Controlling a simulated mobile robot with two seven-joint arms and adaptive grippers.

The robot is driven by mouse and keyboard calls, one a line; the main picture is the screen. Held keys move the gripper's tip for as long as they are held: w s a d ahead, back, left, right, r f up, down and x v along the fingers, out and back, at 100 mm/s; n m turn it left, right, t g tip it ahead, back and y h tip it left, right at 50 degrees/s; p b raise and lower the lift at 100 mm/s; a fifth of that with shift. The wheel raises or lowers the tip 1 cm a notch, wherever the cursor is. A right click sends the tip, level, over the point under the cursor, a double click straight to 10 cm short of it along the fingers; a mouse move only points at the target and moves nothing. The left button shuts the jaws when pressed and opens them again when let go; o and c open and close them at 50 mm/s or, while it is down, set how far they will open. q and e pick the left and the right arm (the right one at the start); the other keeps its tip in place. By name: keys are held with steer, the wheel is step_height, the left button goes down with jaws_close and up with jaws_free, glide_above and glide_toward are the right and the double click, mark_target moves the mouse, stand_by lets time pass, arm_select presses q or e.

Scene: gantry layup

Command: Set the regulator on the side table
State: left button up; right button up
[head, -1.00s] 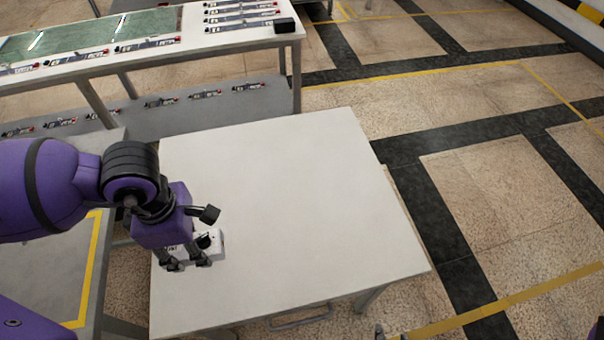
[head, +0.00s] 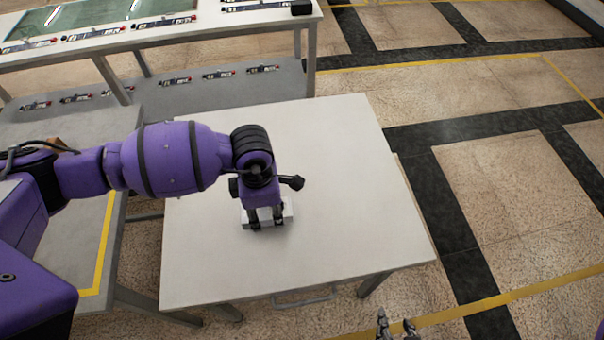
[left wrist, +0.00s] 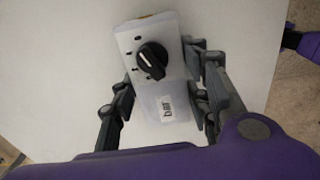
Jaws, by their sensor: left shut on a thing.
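The regulator (head: 288,212) is a white box. In the left wrist view the regulator (left wrist: 137,38) shows a black round knob and a "bar" label. My left gripper (head: 267,224) is shut on the regulator, with a finger on each side of it. It holds the regulator over the left-middle part of the white side table (head: 335,140). The regulator is at or very close to the tabletop; I cannot tell if it touches. My right gripper (head: 397,328) shows only its fingertips at the bottom edge of the head view, spread apart and empty.
The side table is otherwise bare, with free room right and behind. A grey bench with a yellow line (head: 98,250) stands to its left. A long table (head: 160,40) with several small devices and green panels stands behind. Open floor lies to the right.

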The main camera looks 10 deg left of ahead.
mark_target(267, 216)
arm_select(q)
steer(key=shift+f, duration=1.5)
steer(key=shift+f, duration=0.1)
steer(key=shift+f, duration=0.15)
steer(key=o, duration=1.4)
steer(key=shift+s, duration=0.1)
step_height(267, 216, up, 12)
steer(key=shift+r, duration=0.25)
